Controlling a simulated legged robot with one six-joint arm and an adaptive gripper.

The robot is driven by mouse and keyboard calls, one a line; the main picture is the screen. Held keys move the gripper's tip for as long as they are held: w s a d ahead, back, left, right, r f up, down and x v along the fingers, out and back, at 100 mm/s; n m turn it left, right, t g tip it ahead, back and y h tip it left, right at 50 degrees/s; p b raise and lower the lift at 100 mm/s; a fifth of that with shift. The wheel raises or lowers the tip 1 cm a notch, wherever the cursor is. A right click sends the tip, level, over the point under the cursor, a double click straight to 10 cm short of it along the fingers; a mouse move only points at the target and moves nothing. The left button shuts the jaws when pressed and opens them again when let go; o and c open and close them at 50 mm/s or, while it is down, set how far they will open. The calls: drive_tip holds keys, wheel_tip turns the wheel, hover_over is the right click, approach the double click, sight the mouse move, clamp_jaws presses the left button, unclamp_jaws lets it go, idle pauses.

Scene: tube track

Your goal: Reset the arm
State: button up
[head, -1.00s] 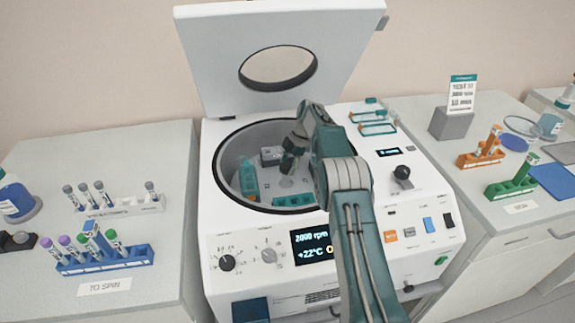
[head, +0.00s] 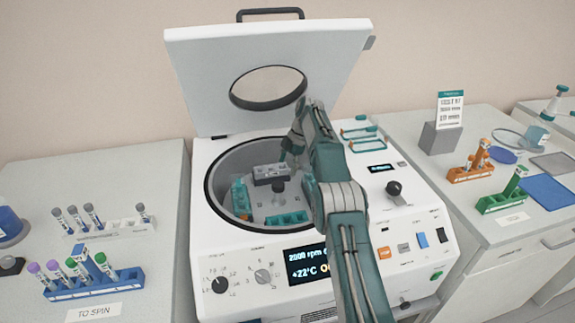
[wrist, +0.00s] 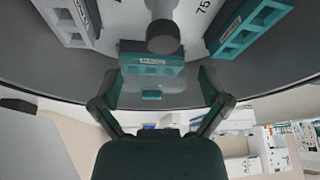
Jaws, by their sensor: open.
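My arm (head: 342,200) reaches up from the bottom of the head view over the front of the white centrifuge (head: 262,240). My gripper (head: 290,150) is above the open bowl, near its back right rim, partly hidden by the arm. In the wrist view my gripper (wrist: 163,85) is open, with its fingers spread and nothing between them. Beyond the fingertips lie a teal rotor bucket (wrist: 152,62) and the rotor hub (wrist: 163,36). The gripper looks apart from them.
The centrifuge lid (head: 215,75) stands raised behind the bowl. A blue rack (head: 115,284) and a white rack (head: 118,228) with tubes stand on the left bench. Orange (head: 468,174) and green (head: 498,203) racks stand on the right bench.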

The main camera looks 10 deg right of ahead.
drive_tip(key=shift+d+r, duration=0.15)
drive_tip(key=shift+r, duration=0.25)
drive_tip(key=s+a+r+m+t+h, duration=0.1)
drive_tip(key=s+r+m, duration=0.35)
drive_tip(key=r, duration=0.85)
drive_tip(key=s+a+r+m+t+h, duration=0.1)
drive_tip(key=s+a+r+m+t, duration=0.1)
drive_tip(key=s+r+m, duration=0.65)
drive_tip(key=s+r+m+t+h, duration=0.1)
drive_tip(key=s+m+t, duration=0.1)
drive_tip(key=s, duration=1.6)
drive_tip(key=s+f+m, duration=0.2)
drive_tip(key=s+f, duration=0.1)
drive_tip(key=s, duration=0.4)
drive_tip(key=s+f+m+t+h, duration=0.1)
drive_tip(key=s+f+m, duration=0.2)
drive_tip(key=s, duration=0.5)
drive_tip(key=shift+a+f+m+t, duration=0.2)
drive_tip(key=shift+f+m+t, duration=0.1)
drive_tip(key=shift+f, duration=0.45)
